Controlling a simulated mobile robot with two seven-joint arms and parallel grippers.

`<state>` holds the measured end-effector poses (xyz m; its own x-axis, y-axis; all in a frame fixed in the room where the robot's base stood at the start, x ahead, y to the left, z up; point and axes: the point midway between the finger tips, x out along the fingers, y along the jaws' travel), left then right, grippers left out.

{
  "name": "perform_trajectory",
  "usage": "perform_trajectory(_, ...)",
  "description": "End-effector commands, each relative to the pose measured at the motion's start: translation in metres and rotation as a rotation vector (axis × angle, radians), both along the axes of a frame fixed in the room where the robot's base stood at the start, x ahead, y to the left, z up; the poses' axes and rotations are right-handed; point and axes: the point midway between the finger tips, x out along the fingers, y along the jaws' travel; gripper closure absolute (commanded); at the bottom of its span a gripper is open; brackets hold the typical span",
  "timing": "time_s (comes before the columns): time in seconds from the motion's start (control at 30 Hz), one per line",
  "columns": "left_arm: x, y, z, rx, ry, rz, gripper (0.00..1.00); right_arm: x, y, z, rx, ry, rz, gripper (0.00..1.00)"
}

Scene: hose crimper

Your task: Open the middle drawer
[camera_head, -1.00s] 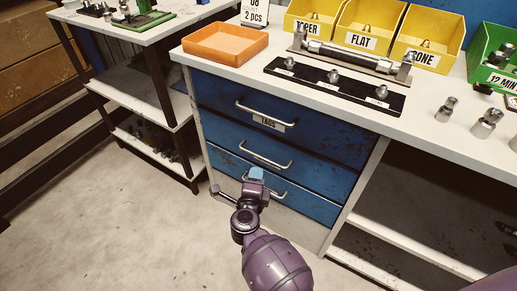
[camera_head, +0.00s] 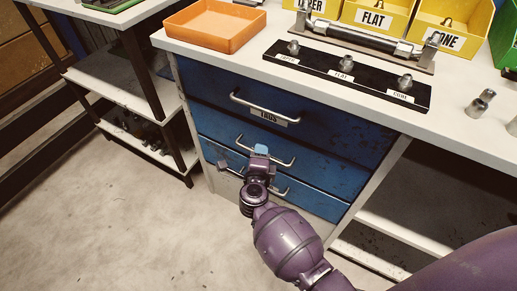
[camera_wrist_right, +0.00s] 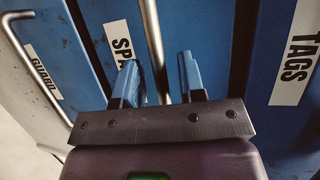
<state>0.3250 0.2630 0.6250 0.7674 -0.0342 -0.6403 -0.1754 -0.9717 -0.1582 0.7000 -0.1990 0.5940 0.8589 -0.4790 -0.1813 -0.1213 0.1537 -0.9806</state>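The middle drawer (camera_head: 322,176) is a blue front in the cabinet under the bench and looks flush with the drawers around it. Its metal bar handle (camera_head: 275,157) shows just behind my right gripper (camera_head: 241,158). In the right wrist view, the middle drawer (camera_wrist_right: 205,35) has a label beginning "SPA", partly hidden by a finger. There its handle (camera_wrist_right: 153,40) runs down between the two spread blue fingertips of my right gripper (camera_wrist_right: 160,78). The gripper is open; I cannot tell whether it touches the handle. My left gripper is not in view.
The top drawer (camera_head: 335,130), labelled TAGS, and the bottom drawer with its handle (camera_wrist_right: 45,80), labelled GUARD, look shut. The bench top holds an orange tray (camera_head: 215,42), a black strip with fittings (camera_head: 380,88) and yellow bins. Open floor lies left of the cabinet.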

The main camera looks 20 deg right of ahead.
Motion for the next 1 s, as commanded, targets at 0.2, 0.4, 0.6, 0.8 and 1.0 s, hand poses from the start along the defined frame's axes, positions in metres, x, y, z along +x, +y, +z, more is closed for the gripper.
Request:
perform_trajectory(0.2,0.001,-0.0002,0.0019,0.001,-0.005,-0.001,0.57,0.0008,-0.0007,0.0005,0.0,-0.001,0.0,0.63)
perform_trajectory(0.4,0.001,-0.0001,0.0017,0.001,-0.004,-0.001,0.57,0.0007,-0.0006,0.0004,0.0,-0.001,0.0,0.79)
perform_trajectory(0.6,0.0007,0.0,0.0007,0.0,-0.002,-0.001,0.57,0.0006,-0.0005,0.0004,0.0,-0.001,0.0,1.0)
perform_trajectory(0.8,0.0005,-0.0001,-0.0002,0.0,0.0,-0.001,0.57,0.0006,-0.0005,0.0004,0.001,0.0,0.0,1.0)
perform_trajectory(1.0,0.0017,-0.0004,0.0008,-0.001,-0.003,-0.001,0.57,0.0016,-0.0015,0.0006,0.001,0.0,0.0,1.0)
